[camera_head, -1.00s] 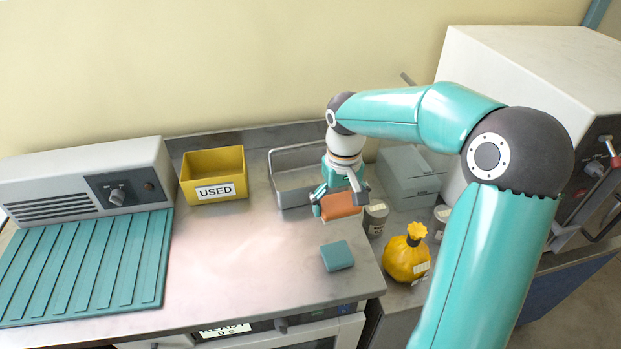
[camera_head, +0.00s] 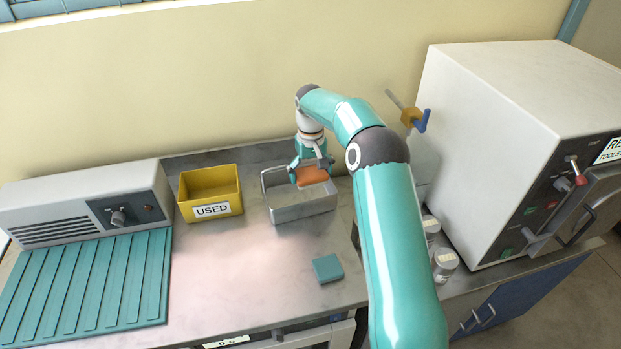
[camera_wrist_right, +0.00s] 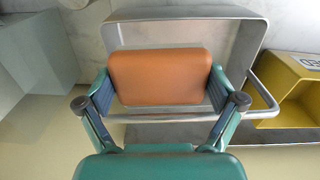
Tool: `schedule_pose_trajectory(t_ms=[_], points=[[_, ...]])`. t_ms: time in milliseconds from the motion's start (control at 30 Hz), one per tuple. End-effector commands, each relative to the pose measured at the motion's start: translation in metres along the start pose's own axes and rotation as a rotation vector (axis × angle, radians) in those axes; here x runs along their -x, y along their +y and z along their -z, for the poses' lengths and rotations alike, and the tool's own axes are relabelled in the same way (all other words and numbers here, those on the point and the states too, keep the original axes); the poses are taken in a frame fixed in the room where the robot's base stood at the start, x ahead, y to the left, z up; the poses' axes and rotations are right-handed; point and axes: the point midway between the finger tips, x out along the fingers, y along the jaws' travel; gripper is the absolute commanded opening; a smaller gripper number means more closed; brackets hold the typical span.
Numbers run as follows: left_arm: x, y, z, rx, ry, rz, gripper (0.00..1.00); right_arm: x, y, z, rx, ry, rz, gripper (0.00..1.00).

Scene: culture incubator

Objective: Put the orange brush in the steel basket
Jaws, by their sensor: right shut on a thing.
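The orange brush (camera_head: 312,176) is a rounded orange block. My right gripper (camera_head: 311,172) is shut on it and holds it over the steel basket (camera_head: 304,213), a grey metal bin with a raised handle. In the right wrist view the orange brush (camera_wrist_right: 160,77) sits between the two fingers of my right gripper (camera_wrist_right: 160,98), with the steel basket (camera_wrist_right: 240,45) beneath and around it. I cannot tell exactly how high above the basket floor the brush is. My left gripper is not in view.
A yellow bin labelled USED (camera_head: 211,192) stands left of the basket. A teal block (camera_head: 328,268) lies on the steel counter in front. A ribbed teal mat (camera_head: 85,280) lies at left, and a large white machine (camera_head: 510,140) stands at right.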

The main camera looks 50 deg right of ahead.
Motion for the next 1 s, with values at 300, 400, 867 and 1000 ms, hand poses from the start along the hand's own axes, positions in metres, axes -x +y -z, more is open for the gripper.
schedule_pose_trajectory(t_ms=[300,400,867,1000], points=[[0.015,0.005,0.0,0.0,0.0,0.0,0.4,-0.03,0.001,0.004,-0.001,-0.003,0.0,0.55],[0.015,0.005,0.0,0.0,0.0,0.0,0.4,-0.035,0.001,0.004,-0.001,0.0,0.001,0.55],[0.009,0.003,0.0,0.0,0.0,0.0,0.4,-0.044,0.0,0.004,-0.001,0.0,0.0,0.55],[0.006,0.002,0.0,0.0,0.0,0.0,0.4,-0.048,0.001,0.004,-0.001,0.0,0.0,0.55]])
